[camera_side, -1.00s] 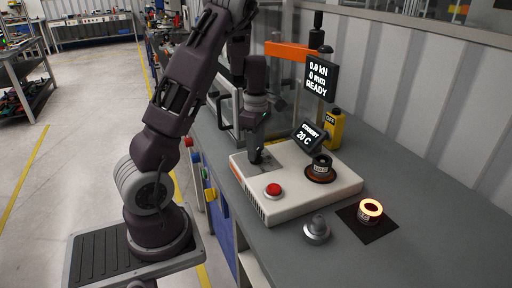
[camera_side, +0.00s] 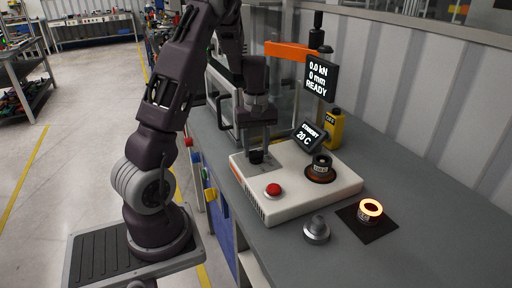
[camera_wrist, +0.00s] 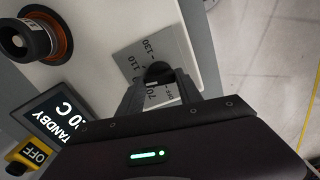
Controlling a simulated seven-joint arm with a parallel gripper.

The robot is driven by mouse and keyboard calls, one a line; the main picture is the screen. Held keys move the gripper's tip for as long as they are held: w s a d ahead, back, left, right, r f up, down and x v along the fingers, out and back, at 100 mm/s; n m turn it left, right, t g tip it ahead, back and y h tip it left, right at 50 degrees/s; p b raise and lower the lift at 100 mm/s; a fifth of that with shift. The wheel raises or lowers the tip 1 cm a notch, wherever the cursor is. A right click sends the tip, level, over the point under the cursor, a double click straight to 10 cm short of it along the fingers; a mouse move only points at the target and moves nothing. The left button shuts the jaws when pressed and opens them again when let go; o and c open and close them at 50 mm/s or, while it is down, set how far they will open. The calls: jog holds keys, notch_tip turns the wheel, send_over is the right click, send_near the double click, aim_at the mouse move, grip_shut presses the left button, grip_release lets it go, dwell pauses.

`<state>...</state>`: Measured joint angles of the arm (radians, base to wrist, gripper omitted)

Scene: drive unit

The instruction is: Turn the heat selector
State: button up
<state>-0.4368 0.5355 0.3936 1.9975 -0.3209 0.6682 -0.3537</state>
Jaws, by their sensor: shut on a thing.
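The heat selector, a dark round knob (camera_side: 256,157), sits on the left part of the white heater unit (camera_side: 330,190). My gripper (camera_side: 262,150) points straight down, with its two fingers closed around the knob. In the wrist view, the knob (camera_wrist: 158,72) is between the fingertips of my gripper (camera_wrist: 160,82), and the fingers partly hide it. A grey scale plate (camera_wrist: 133,58) around it shows numbers such as 70, 110 and 130. The tilted display (camera_side: 308,136) on the unit reads STANDBY, 20 C.
A red button (camera_side: 273,190) is on the unit's front, and a dark ring part stands on a round plate (camera_side: 320,178).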

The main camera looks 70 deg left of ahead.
aim_at(256, 151)
jog(key=m, duration=0.6)
jog(key=shift+m, duration=0.3)
dwell(0.4)
jog(key=o, duration=1.4)
notch_tip(256, 151, up, 7)
jog(key=shift+r, duration=0.1)
